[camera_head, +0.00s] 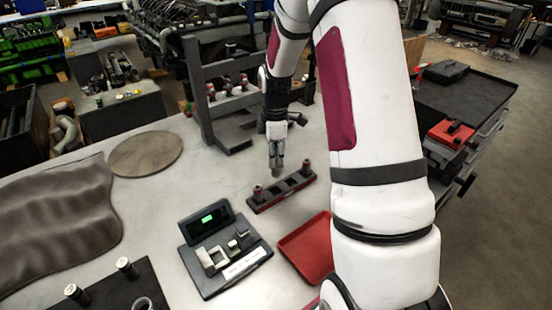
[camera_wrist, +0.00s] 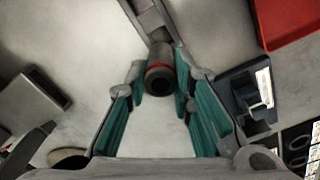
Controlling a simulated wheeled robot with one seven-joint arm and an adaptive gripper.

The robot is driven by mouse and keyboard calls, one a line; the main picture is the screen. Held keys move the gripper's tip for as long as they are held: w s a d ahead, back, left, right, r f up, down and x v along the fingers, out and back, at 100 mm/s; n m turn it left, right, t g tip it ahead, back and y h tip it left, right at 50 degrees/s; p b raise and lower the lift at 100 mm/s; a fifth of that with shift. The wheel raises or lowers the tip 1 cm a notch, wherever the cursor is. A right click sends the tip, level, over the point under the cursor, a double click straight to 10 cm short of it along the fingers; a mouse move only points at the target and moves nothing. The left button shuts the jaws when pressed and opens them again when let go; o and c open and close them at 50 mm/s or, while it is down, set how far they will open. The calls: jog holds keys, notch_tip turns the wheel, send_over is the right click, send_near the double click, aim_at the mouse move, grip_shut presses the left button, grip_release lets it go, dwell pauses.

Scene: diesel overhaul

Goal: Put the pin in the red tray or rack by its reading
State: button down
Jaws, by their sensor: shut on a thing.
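A dark grey pin with a red ring (camera_wrist: 160,72) sits between the teal finger pads of my gripper (camera_wrist: 160,95) in the wrist view, its hollow end facing the camera. In the head view my gripper (camera_head: 277,168) is just behind the low dark rack (camera_head: 282,192), above the pale bench; the held pin is hard to make out there. The rack bears an upright pin at each end, with open slots between. Part of it shows beyond the held pin in the wrist view (camera_wrist: 148,14). The red tray (camera_head: 303,247) looks empty where visible, partly hidden by my arm; it also shows in the wrist view (camera_wrist: 290,18).
A gauge with a green-lit display (camera_head: 208,218) and fixture stands left of the tray. A grey frame (camera_head: 228,130) rises behind my gripper. A dark mat with pins (camera_head: 105,290) lies front left. A brown cloth (camera_head: 60,215) and round disc (camera_head: 145,153) lie left.

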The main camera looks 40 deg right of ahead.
aim_at(275, 177)
jog(key=shift+w+f+b, duration=0.1)
jog(key=shift+f+b, duration=0.5)
jog(key=shift+f, duration=0.95)
jog(key=shift+p, duration=0.3)
jog(key=shift+f, duration=1.45)
dwell(1.1)
jog(key=shift+f, duration=0.35)
jog(key=shift+f, duration=0.8)
dwell(0.6)
jog(key=shift+f, duration=0.3)
